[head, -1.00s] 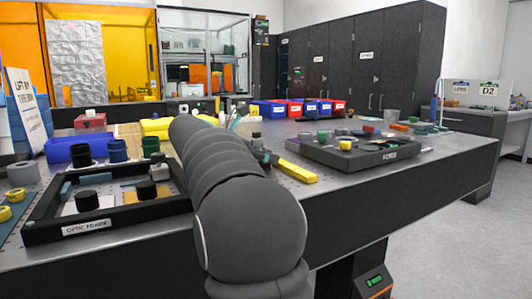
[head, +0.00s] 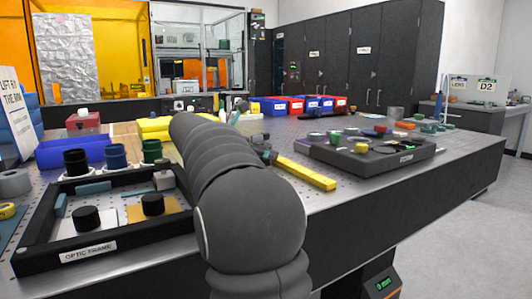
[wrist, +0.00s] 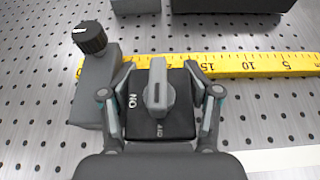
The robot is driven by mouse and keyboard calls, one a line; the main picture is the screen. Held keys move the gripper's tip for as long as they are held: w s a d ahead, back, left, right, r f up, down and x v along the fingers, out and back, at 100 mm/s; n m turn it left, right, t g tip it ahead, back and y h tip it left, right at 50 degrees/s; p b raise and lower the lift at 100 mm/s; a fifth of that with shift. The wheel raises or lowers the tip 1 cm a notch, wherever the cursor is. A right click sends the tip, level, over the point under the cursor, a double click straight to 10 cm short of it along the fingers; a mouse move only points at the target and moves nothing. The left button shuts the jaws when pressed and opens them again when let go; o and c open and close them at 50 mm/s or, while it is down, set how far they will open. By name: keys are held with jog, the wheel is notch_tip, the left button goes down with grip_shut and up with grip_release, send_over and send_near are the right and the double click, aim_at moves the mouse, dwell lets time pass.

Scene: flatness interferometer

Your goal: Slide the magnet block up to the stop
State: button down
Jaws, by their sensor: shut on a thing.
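A yellow scale (wrist: 245,65) runs across just beyond the magnet block. In the head view my arm hides the gripper and the magnet block, and the yellow scale (head: 305,173) shows beside the arm.
Dark blocks (wrist: 228,5) lie beyond the scale at the wrist view's top edge. In the head view the optic frame (head: 88,254) is left of my arm, and a dark tray of small parts (head: 375,160) is right. Bare perforated table surrounds the scale.

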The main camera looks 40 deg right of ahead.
jog(key=shift+w+f+t, duration=0.1)
jog(key=shift+w+t, duration=0.2)
jog(key=shift+w, duration=0.1)
jog(key=shift+c, duration=1.2)
grip_release()
jog(key=shift+a, duration=0.1)
jog(key=shift+w+f, duration=0.1)
jog(key=shift+c, duration=0.2)
jog(key=shift+a, duration=0.3)
jog(key=shift+o, duration=0.5)
jog(key=v, duration=1)
jog(key=shift+r, duration=0.2)
jog(key=shift+a+r, duration=0.35)
jog(key=shift+a, duration=0.2)
